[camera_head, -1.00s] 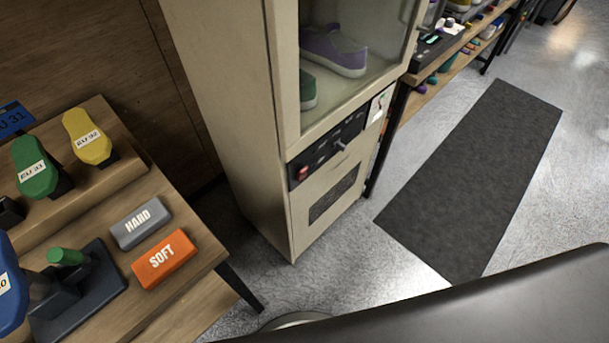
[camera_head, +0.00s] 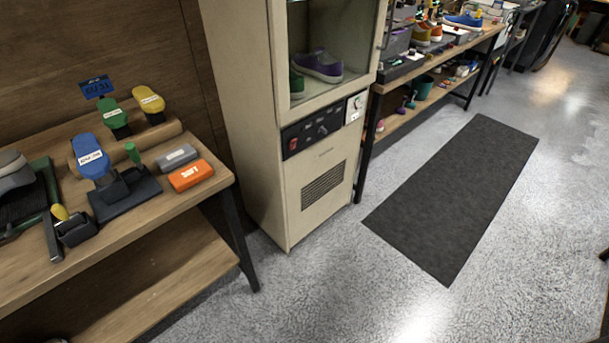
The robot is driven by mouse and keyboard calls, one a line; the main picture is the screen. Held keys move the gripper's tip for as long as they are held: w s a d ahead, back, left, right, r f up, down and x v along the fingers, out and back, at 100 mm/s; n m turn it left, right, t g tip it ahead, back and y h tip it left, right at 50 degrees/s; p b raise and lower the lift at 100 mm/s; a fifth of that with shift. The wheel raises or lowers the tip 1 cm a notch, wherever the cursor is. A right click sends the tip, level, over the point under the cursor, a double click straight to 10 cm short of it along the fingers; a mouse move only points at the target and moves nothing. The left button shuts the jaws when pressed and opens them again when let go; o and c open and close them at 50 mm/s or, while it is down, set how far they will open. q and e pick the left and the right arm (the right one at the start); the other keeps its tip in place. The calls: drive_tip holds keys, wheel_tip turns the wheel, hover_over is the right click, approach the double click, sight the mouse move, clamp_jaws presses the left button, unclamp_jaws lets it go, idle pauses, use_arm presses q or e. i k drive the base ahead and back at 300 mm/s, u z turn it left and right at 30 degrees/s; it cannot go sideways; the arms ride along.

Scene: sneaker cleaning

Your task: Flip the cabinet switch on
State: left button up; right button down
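The beige cabinet (camera_head: 250,130) stands upright in the middle of the head view, with purple and green sneakers behind its glass door. A black control panel (camera_head: 312,131) sits below the door. It carries a red switch (camera_head: 293,144) at its left end and small knobs in the middle. A white plate with a dial (camera_head: 355,107) is right of the panel. The switch is too small to tell its position. Neither of my grippers shows in the head view.
A wooden table (camera_head: 150,222) with shoe forms, an orange block (camera_head: 190,175) and a grey block (camera_head: 177,157) stands left of the cabinet. A shelf bench (camera_head: 440,56) with shoes stands right. A dark mat (camera_head: 455,200) lies on open floor in front.

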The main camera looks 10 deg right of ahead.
sight(292, 143)
drive_tip(key=u, duration=0.75)
drive_tip(key=i, duration=1)
drive_tip(key=z, duration=0.2)
